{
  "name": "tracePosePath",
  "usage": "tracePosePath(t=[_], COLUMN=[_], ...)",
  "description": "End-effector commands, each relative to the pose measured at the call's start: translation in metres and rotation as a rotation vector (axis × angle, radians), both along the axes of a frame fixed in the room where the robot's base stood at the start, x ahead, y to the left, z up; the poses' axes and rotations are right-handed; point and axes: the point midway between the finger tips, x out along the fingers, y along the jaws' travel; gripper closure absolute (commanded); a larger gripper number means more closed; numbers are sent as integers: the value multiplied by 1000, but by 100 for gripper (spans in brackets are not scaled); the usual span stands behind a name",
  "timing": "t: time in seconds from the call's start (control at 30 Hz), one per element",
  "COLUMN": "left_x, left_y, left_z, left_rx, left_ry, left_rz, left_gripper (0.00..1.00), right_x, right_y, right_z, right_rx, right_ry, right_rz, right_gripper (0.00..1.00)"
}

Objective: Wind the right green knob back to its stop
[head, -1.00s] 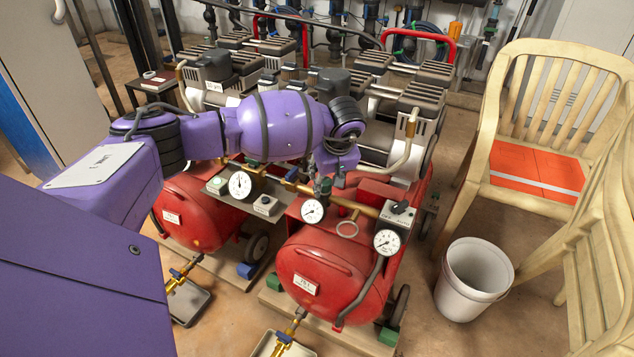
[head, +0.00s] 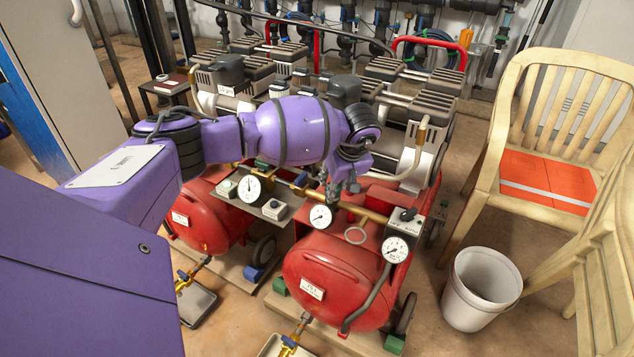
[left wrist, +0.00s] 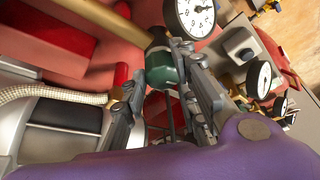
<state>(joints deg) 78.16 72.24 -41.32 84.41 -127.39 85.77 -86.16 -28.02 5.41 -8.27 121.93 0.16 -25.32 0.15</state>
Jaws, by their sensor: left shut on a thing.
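The green knob (left wrist: 161,70) sits on the brass pipe (left wrist: 108,20) beside a white dial gauge (left wrist: 196,14) in the left wrist view. My left gripper (left wrist: 157,74) has its two grey fingers on either side of this knob and is shut on it. In the head view my left gripper (head: 336,188) is above the front right red tank (head: 340,270), by the gauge (head: 321,216). It hides the held knob there. Another green knob (head: 262,163) shows further left on the pipework. How far the held knob is turned cannot be told. My right gripper is not in view.
Another red tank (head: 207,222) stands to the left. A second gauge (head: 396,249) and a switch box (head: 406,219) are close on the right. A white bucket (head: 480,290) and a cream chair (head: 530,190) stand on the floor at the right.

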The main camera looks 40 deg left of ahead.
Motion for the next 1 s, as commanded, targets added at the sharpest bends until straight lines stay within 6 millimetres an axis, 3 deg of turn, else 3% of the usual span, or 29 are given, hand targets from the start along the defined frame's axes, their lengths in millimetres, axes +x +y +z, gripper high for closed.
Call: tracePosePath(t=[0.6, 1.0], left_x=[11, 12], left_y=[-1, 1], left_z=[5, 5], left_rx=[-7, -6], left_ry=[-18, -21], left_rz=[434, 540], left_gripper=[99, 99], right_x=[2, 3], right_y=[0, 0], right_z=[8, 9], right_rx=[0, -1], right_ry=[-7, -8], right_rz=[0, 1], right_gripper=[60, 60])
